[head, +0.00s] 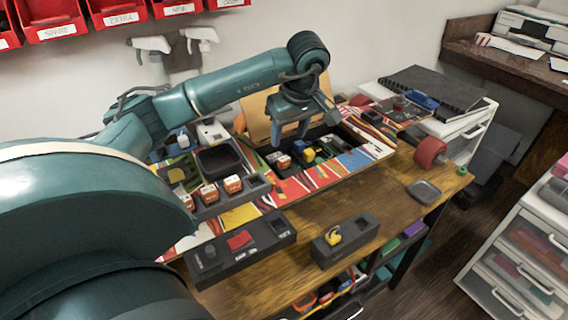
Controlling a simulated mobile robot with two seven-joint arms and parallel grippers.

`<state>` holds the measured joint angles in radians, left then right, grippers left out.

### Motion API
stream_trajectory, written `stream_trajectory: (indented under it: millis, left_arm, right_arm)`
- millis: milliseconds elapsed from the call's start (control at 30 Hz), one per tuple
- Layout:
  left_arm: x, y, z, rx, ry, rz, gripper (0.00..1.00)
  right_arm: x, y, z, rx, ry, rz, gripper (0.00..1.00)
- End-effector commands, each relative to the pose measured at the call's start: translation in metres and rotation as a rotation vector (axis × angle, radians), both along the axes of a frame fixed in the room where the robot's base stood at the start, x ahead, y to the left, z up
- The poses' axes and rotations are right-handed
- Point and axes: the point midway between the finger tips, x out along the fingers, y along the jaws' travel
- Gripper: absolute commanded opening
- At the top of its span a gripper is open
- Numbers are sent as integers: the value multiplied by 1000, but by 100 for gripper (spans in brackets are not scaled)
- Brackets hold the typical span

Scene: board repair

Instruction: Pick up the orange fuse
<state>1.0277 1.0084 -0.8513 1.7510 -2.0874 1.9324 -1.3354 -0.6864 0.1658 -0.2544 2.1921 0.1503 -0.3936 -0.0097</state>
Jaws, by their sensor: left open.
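My left gripper (289,132) points down over the dark compartment tray (262,150) in the middle of the table. Its two fingers are apart, with nothing visible between them. Below the fingers, a small orange-red and white block (283,162) sits in that tray, beside a green and yellow block (308,154). Two orange blocks with white fronts, one (208,193) and another (232,184), sit in a grey slotted holder (258,186) to the left. I cannot tell which block is the orange fuse. My right gripper is not in view.
A dark box with a red patch (240,242) and a small box with a yellow part (344,240) stand at the table's front. A red roll (430,152) and a grey dish (423,190) lie right.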

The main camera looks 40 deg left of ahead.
Motion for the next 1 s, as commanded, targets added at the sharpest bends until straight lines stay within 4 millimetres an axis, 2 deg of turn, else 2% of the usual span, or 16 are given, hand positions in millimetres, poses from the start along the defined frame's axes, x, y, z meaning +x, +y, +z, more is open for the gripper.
stream_trajectory:
  millis: [100,267,600,900,1000]
  left_arm:
    - [1,4,-16,0,3,2,51]
    - [1,6,-25,-1,1,0,51]
    - [-1,13,-70,-2,2,-1,51]
    - [0,14,-74,-1,-1,-1,51]
    - [0,14,-74,-1,-1,-1,43]
  right_arm:
    - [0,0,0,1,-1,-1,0]
    - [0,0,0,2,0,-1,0]
    - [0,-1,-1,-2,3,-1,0]
    - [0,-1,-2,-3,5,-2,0]
    - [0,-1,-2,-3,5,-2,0]
